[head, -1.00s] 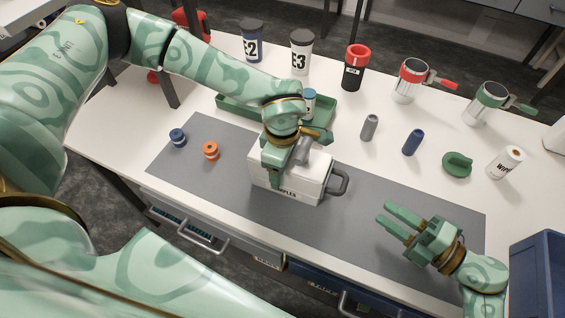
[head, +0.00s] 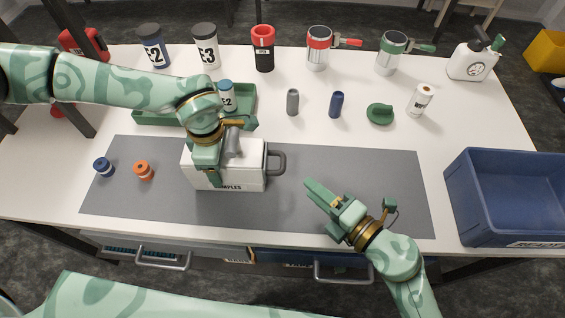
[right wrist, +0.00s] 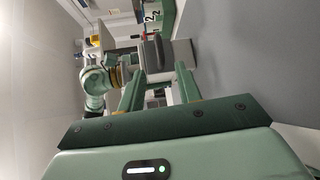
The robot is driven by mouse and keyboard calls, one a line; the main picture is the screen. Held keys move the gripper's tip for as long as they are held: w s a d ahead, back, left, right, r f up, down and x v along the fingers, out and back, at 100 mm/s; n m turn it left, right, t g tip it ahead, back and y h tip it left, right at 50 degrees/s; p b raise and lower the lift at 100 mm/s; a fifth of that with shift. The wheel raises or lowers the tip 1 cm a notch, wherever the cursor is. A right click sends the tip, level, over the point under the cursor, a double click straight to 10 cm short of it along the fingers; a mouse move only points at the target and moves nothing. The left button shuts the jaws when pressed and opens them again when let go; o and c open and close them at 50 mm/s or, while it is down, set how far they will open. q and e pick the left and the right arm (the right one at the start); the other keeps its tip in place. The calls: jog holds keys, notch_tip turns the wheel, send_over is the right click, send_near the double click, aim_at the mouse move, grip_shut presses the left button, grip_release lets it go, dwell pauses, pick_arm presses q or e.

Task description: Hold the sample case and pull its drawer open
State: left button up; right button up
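The white sample case (head: 243,176) stands on the grey mat, left of its middle. Its dark drawer handle (head: 277,162) sticks out on the right side. My left gripper (head: 214,168) reaches down over the case's left part, with one finger in front of it; its fingertip gap and grip are hidden. A grey handle (head: 233,142) shows on top beside it. My right gripper (head: 312,189) is right of and nearer than the drawer handle, apart from it. In the right wrist view its fingers are apart and empty, with the case (right wrist: 182,52) and handle (right wrist: 152,58) ahead.
A green tray (head: 160,118) lies behind the case. Orange (head: 143,170) and blue (head: 103,167) small pots stand left of it. A blue bin (head: 460,200) stands at the right. The mat (head: 385,180) is clear right of my right gripper.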

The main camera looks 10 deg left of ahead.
aim_at(283, 164)
jog(key=x, duration=1)
jog(key=shift+w+a+f, duration=0.1)
jog(key=shift+a, duration=0.05)
grip_shut()
